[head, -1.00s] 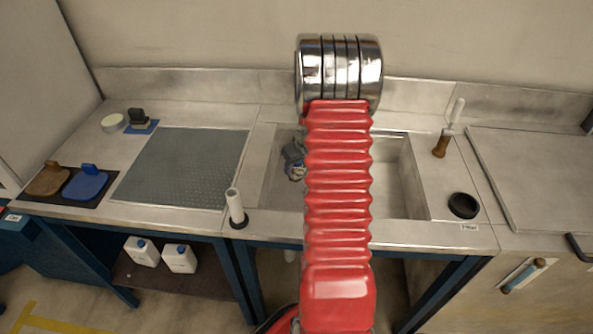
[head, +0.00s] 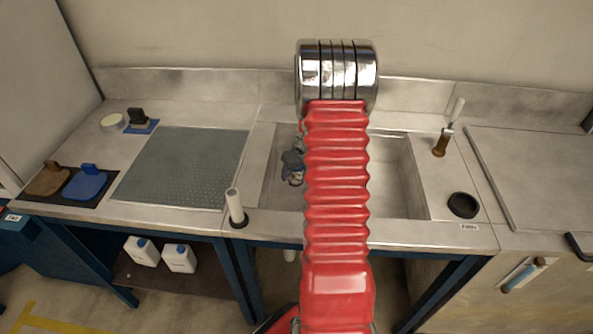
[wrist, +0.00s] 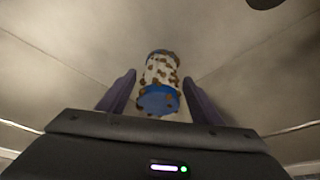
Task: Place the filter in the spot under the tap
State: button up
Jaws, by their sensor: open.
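The filter (wrist: 161,82) is a small cylinder with a blue cap and a white body with brown spots. It lies in the sink basin (head: 398,185), which is grey metal. My gripper (wrist: 160,84) is open, with one dark finger on each side of the filter's near end; I cannot tell whether either touches it. In the head view my gripper (head: 293,172) is low in the left part of the basin, partly hidden by my red arm. A tap is not clearly identifiable.
A white upright cylinder on a black base (head: 236,206) stands at the front left of the sink. A black round piece (head: 463,205) and a brown-handled tool (head: 441,143) are on the right. A ribbed mat (head: 185,168) lies left. The basin walls surround my gripper.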

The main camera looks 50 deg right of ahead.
jog(key=shift+r, duration=0.1)
jog(key=v, duration=1.2)
jog(key=shift+a, duration=0.1)
dwell(0.7)
jog(key=a+r+n, duration=0.1)
jog(key=a+r, duration=0.6)
jog(key=a, duration=0.4)
jog(key=a+r+n, duration=0.1)
jog(key=a+r, duration=0.6)
jog(key=a, duration=0.4)
jog(key=s+a+r, duration=0.2)
jog(key=s+a, duration=0.5)
jog(key=a, duration=0.1)
jog(key=s+a+r+n+t+y, duration=0.1)
jog(key=s+a+r, duration=0.2)
jog(key=s+a, duration=0.5)
jog(key=shift+a, duration=0.75)
